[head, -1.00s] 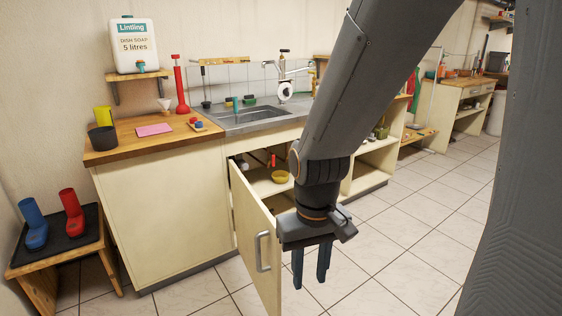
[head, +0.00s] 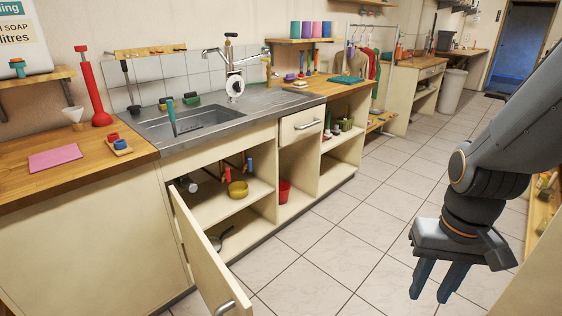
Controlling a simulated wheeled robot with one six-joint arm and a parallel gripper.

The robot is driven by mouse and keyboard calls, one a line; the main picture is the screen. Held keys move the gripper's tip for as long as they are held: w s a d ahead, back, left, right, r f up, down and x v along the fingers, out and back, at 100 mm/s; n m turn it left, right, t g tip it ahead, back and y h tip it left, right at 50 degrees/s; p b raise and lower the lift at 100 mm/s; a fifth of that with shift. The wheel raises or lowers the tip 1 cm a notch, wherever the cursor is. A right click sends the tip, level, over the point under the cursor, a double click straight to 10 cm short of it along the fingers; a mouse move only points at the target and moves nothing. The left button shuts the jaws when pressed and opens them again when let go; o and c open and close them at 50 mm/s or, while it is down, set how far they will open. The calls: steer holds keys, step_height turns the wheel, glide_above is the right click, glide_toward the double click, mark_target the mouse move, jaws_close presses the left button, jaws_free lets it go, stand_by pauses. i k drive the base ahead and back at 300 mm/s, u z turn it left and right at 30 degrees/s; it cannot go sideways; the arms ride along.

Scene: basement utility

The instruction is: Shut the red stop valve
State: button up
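The red stop valve (head: 227,173) shows as a small red handle at the back of the open cabinet under the sink. A blue handle (head: 249,165) hangs on the pipework to its right. Whether the red valve is open or shut is too small to tell. The cabinet door (head: 209,265) stands open toward me. My gripper (head: 428,296) is at the lower right over the tiled floor, pointing down. Its two fingers are apart with nothing between them. It is well to the right of the cabinet and touches nothing.
A yellow bowl (head: 238,189) sits on the cabinet shelf in front of the valves, and a red bucket (head: 284,190) stands to the right. The open door's handle (head: 224,308) sticks out at the bottom. The tiled floor (head: 330,250) before the cabinets is clear.

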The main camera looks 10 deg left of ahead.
mark_target(227, 177)
steer(key=z, duration=0.35)
steer(key=i, duration=1.45)
steer(key=u, duration=1.1)
steer(key=i, duration=0.6)
steer(key=u, duration=0.65)
